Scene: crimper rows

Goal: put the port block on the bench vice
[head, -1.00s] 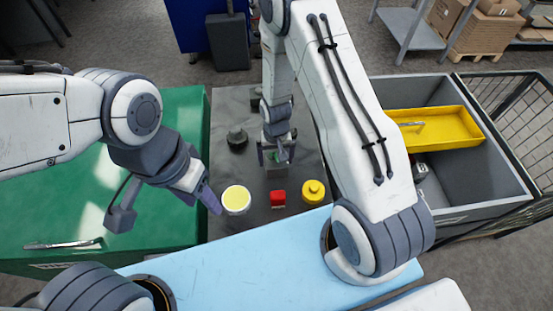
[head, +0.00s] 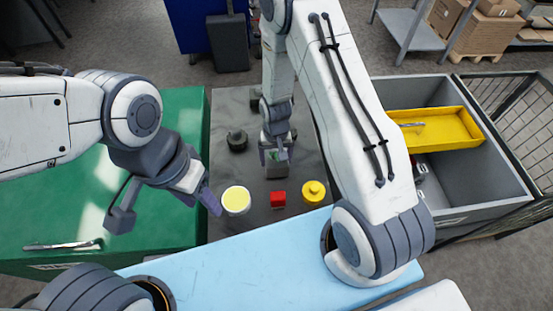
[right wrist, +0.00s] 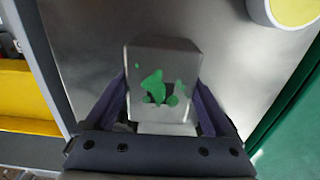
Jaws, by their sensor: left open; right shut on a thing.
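A grey block with green patches on its face, which I take to be the port block (right wrist: 165,65), is between the fingers of my right gripper (right wrist: 165,110). In the head view this block (head: 277,170) is at the middle of the dark grey tabletop, below my right gripper (head: 275,152). I cannot tell whether it touches the surface. My right gripper is shut on it. My left gripper (head: 168,208) is open and empty, over the right edge of the green bench. I cannot make out for sure which thing is the bench vice; it may be hidden.
On the dark tabletop (head: 225,105) are a dark round knobbed thing (head: 237,141), a yellow-topped white cylinder (head: 236,201), a red block (head: 278,199) and a yellow round piece (head: 313,191). A grey bin (head: 480,190) with a yellow tray (head: 450,128) stands right.

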